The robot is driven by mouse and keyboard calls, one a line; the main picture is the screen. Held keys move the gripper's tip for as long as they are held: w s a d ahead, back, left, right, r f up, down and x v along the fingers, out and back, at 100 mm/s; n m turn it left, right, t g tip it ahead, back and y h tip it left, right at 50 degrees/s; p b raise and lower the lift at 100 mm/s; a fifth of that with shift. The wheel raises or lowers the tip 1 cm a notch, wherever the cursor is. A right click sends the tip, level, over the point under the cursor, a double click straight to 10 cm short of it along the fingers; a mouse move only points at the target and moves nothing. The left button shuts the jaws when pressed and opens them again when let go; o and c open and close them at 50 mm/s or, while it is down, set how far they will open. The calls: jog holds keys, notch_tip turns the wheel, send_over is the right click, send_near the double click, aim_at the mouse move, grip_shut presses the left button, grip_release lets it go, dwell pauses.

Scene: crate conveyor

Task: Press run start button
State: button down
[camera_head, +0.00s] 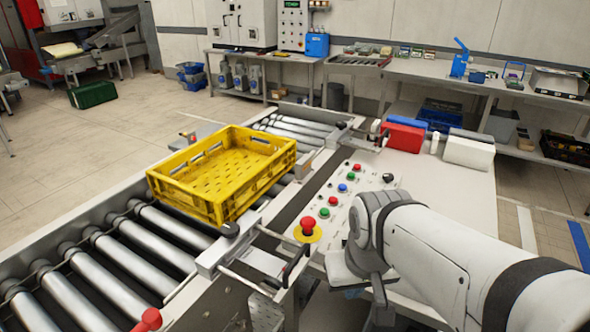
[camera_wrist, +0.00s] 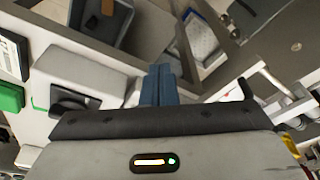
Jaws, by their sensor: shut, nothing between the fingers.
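The control panel (camera_head: 369,184) is a white strip beside the conveyor in the head view. It carries a large red mushroom button (camera_head: 308,223) on a yellow disc, then a green button (camera_head: 324,212), a red one (camera_head: 333,201), a blue one (camera_head: 342,188), another green one (camera_head: 350,176) and another red one (camera_head: 357,167). Their labels are too small to read, so I cannot tell which is run start. In the wrist view my gripper (camera_wrist: 157,72) shows blue fingers closed together and empty. In the head view my arm stands right of the panel; the fingertips are not clearly visible.
A yellow crate (camera_head: 222,173) rests on the roller conveyor (camera_head: 150,230) left of the panel. A red block (camera_head: 404,137) and a white block (camera_head: 468,152) lie on the table beyond my arm. A metal handle frame (camera_head: 286,272) juts out near the mushroom button.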

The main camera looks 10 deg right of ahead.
jog(key=shift+d, duration=0.1)
notch_tip(320, 180, up, 7)
jog(key=m+t+y+p, duration=0.5)
jog(key=m+p, duration=0.8)
jog(key=m, duration=0.7)
send_over(328, 212)
jog(key=shift+f, duration=0.15)
notch_tip(328, 212, down, 8)
jog(key=b, duration=0.6)
jog(key=shift+r, duration=0.2)
jog(key=shift+f+b, duration=0.65)
jog(key=shift+b, duration=0.05)
